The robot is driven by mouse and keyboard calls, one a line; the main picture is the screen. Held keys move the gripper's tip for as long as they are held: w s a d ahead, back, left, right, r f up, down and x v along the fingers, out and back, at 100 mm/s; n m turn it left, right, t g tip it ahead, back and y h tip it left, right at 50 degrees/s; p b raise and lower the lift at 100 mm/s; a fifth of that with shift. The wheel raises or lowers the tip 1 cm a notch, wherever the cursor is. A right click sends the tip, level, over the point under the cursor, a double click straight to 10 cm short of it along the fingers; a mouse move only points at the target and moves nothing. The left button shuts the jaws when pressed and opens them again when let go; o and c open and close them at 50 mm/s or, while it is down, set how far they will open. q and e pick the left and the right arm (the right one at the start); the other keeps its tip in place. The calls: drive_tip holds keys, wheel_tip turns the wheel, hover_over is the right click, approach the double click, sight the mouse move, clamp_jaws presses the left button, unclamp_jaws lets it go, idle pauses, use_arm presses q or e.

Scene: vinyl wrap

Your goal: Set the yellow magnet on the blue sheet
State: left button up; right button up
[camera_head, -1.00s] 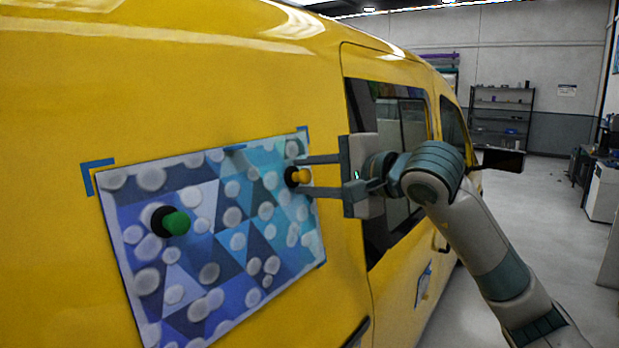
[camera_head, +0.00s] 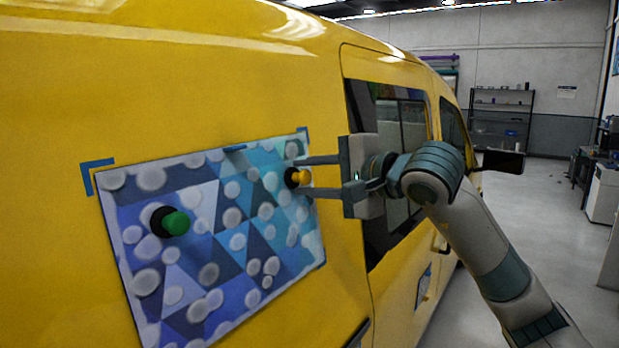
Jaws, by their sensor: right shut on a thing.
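The blue sheet (camera_head: 239,217) is a patterned panel with triangles and pale round spots, lying against the side of the yellow van. The yellow magnet (camera_head: 304,177), a yellow knob on a black base, is at the sheet's upper right part. My right gripper (camera_head: 303,176) comes in from the right and is shut on the yellow magnet, one finger above it and one below. The black base appears to be against the sheet, but I cannot tell for certain whether it touches. My left gripper is not in view.
A green magnet (camera_head: 176,223) with a black base sits on the left part of the sheet. Blue corner tape marks (camera_head: 90,178) are on the van (camera_head: 230,85). The van's window (camera_head: 385,200) is behind my right gripper. Open floor and shelves (camera_head: 502,115) are at the right.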

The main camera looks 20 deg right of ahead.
drive_tip(key=o, duration=1.2)
drive_tip(key=shift+a, duration=0.1)
drive_tip(key=shift+o, duration=0.2)
drive_tip(key=shift+s+d+b, duration=0.25)
drive_tip(key=shift+s+b, duration=0.05)
use_arm(q)
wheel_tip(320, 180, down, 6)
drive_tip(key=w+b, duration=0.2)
drive_tip(key=b, duration=0.4)
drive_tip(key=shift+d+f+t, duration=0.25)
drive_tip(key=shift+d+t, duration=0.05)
use_arm(e)
drive_tip(key=v, duration=1.6)
drive_tip(key=shift+s, duration=0.25)
drive_tip(key=shift+r, duration=0.15)
